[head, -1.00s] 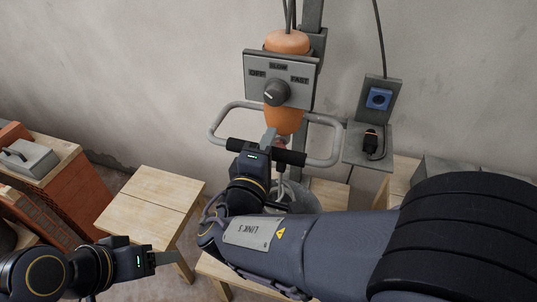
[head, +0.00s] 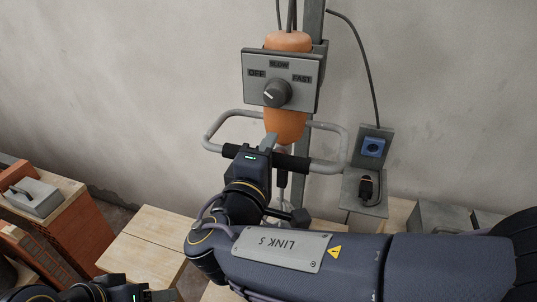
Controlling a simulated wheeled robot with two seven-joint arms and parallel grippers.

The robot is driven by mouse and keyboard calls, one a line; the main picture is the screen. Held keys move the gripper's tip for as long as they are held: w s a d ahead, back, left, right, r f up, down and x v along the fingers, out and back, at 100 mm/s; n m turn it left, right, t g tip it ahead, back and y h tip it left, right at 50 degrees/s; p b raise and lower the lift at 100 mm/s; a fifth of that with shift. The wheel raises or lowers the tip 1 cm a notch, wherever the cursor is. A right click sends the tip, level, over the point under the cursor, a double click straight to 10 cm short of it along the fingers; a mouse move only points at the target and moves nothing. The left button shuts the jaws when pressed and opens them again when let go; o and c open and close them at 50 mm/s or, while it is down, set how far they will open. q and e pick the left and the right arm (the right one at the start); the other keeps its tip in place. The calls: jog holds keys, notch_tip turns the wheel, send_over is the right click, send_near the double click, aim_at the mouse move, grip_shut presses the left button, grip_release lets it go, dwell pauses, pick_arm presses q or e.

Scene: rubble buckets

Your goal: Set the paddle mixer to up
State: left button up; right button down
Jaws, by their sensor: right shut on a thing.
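The paddle mixer has an orange body (head: 287,125), a grey control plate (head: 310,92) and a looped grey handle frame (head: 209,130) with black grips. It hangs on a grey upright post (head: 312,25). Its dial (head: 277,93) points towards OFF. My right gripper (head: 267,143) is shut on the mixer's handle bar, just below the orange body. The gripper hides part of the bar. A shaft shows below the handle; its lower end is hidden behind my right arm. My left gripper (head: 150,294) is at the bottom edge, mostly cut off, away from the mixer.
A wooden stool (head: 145,240) stands at lower left. A brick stack (head: 85,225) with a grey tool (head: 35,196) on its board is at far left. A blue wall socket (head: 373,147) and a plugged cable are right of the mixer. Grey blocks (head: 445,217) stand at right.

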jog(key=shift+r, duration=0.45)
jog(key=c, duration=1.2)
grip_release()
jog(key=shift+f, duration=0.1)
jog(key=shift+o, duration=0.2)
jog(key=shift+f, duration=0.1)
jog(key=b+v, duration=0.2)
jog(key=v, duration=0.5)
jog(key=shift+s, duration=0.35)
jog(key=shift+a, duration=0.1)
